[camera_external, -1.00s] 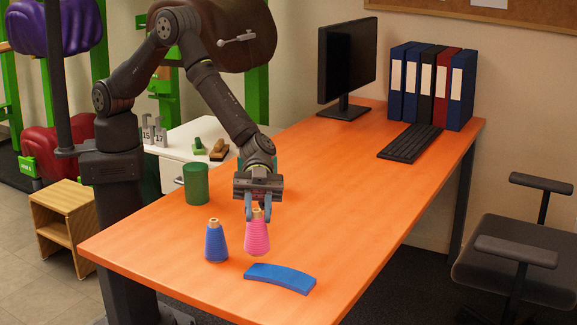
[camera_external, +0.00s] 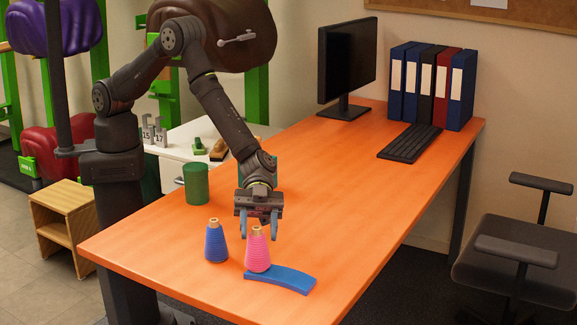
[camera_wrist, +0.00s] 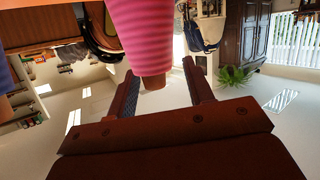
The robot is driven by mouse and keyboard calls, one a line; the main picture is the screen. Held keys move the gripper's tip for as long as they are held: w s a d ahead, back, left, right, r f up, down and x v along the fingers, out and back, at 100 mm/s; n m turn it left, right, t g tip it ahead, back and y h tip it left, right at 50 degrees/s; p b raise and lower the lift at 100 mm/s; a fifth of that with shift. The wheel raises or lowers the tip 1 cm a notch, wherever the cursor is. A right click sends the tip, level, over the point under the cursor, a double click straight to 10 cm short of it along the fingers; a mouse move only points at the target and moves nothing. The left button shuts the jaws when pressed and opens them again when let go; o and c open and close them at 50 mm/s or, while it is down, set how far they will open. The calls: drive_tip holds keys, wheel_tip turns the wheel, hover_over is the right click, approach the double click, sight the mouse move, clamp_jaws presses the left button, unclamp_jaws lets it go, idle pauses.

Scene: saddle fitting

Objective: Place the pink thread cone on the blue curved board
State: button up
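The pink thread cone (camera_external: 258,252) stands upright on the left end of the blue curved board (camera_external: 288,281), which lies on the orange table. My gripper (camera_external: 258,228) is just behind and above the cone, its fingers apart and pointing down. In the wrist view the pink cone (camera_wrist: 143,35) shows large, its narrow tip between the two spread fingers, with gaps on both sides. The fingers (camera_wrist: 162,92) do not appear to touch it.
A blue thread cone (camera_external: 216,242) stands close to the left of the pink one. A green cylinder (camera_external: 196,184) stands farther back on the left. A monitor (camera_external: 347,60), keyboard (camera_external: 409,142) and binders (camera_external: 432,85) are at the far end.

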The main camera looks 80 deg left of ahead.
drive_tip(key=shift+r, duration=0.15)
drive_tip(key=v, duration=1.2)
drive_tip(key=x, duration=1.1)
drive_tip(key=shift+s+d, duration=0.1)
drive_tip(key=shift+d, duration=0.45)
drive_tip(key=shift+a+r, duration=0.1)
drive_tip(key=shift+r, duration=1.45)
drive_tip(key=shift+f, duration=0.15)
